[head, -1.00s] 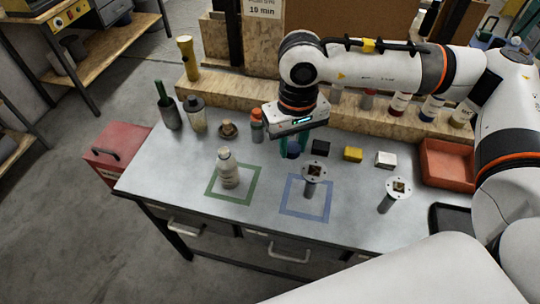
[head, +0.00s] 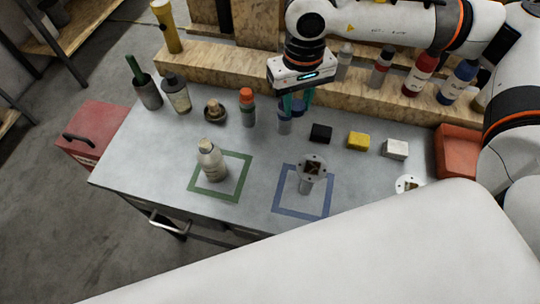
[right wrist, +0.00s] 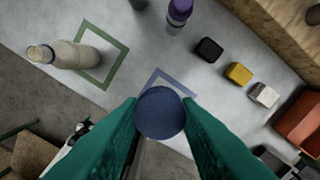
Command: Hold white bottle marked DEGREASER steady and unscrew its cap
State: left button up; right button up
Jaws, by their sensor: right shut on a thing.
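The white bottle (head: 212,163) stands upright in the green square outline on the metal bench. It also shows in the right wrist view (right wrist: 72,54), where its narrow neck end looks cream to tan; its lettering is unreadable. My right gripper (head: 297,103) is above the back part of the bench, behind and right of the bottle and apart from it. Its teal fingers are shut on a round dark blue piece that looks like a cap (right wrist: 160,112). My left gripper is out of view, so nothing is seen holding the bottle.
A grey bottle with a purple top (right wrist: 178,14) stands near the right gripper. Black (head: 321,133), yellow (head: 358,141) and white (head: 395,149) blocks lie to the right. A flanged post (head: 311,170) stands in the blue square. A red bin (head: 458,150) is at right.

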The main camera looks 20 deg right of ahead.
notch_tip(320, 180, down, 12)
jog(key=b, duration=1)
jog(key=m+p, duration=0.2)
jog(key=p, duration=0.2)
send_over(256, 165)
notch_tip(256, 165, down, 3)
notch_tip(256, 165, down, 10)
jog(key=shift+w+r+p, duration=0.1)
jog(key=shift+p, duration=0.95)
jog(key=shift+f+b, duration=0.3)
jog(key=o, duration=1.1)
